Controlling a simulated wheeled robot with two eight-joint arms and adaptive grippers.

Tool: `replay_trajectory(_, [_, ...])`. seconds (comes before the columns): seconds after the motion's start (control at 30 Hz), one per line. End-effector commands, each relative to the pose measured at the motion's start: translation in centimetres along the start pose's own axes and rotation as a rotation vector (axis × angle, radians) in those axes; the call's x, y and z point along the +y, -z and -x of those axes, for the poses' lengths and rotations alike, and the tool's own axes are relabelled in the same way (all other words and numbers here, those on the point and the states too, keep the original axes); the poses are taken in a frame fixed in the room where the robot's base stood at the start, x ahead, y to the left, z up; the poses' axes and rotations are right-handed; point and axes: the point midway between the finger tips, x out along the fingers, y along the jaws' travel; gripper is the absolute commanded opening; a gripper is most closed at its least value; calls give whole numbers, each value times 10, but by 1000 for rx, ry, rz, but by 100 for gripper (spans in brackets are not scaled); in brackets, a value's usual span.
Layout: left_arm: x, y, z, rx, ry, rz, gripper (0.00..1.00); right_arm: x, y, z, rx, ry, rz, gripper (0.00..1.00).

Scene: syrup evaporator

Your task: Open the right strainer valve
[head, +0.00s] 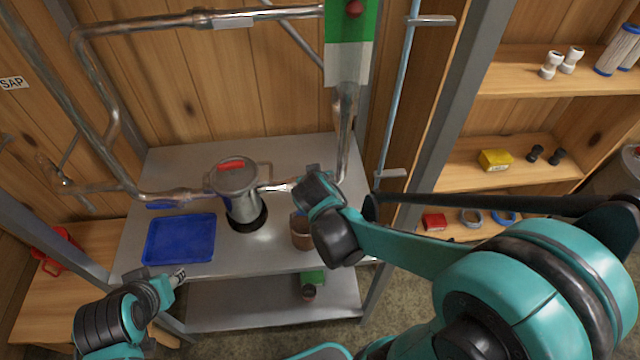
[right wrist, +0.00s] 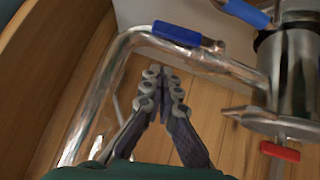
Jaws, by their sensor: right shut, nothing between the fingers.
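The steel strainer canister (head: 241,208) stands upright on the metal bench, with a red handle (head: 231,164) on its lid. Pipes join it from both sides. In the right wrist view the canister (right wrist: 300,72) is at the right, and a blue valve lever (right wrist: 177,34) lies roughly along the pipe beside it. My right gripper (right wrist: 165,72) is shut and empty, with its tips apart from that lever. In the head view my right wrist hides the gripper and the right valve. My left gripper (head: 178,275) is at the bench's front edge; its finger opening is unclear.
A blue tray (head: 180,238) lies on the bench left of the canister, and a brown cup (head: 301,232) stands to its right. A second blue grip (right wrist: 247,13) shows near the canister. A metal post (head: 450,120) and shelves (head: 520,143) stand at the right.

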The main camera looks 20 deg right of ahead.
Motion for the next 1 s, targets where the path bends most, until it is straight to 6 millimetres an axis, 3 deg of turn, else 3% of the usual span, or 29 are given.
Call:
replay_trajectory(0.03, [0,5,7,0,0,0,40,1,1,18,0,2,4,0])
replay_trajectory(0.1, [0,8,11,0,0,0,40,1,0,34,0,3,3,0])
replay_trajectory(0.4, [0,19,26,0,0,0,40,4,-2,86,0,2,3,0])
replay_trajectory(0.6, [0,21,29,0,0,0,40,5,-3,98,-1,1,1,0])
replay_trajectory(0.83, [0,20,28,0,0,0,40,5,-4,98,-2,1,1,0])
replay_trajectory(0.93, [0,12,17,0,0,0,40,6,-19,92,-23,18,8,0])
replay_trajectory(1.0, [0,1,1,0,0,0,40,7,-40,86,-53,48,20,0])
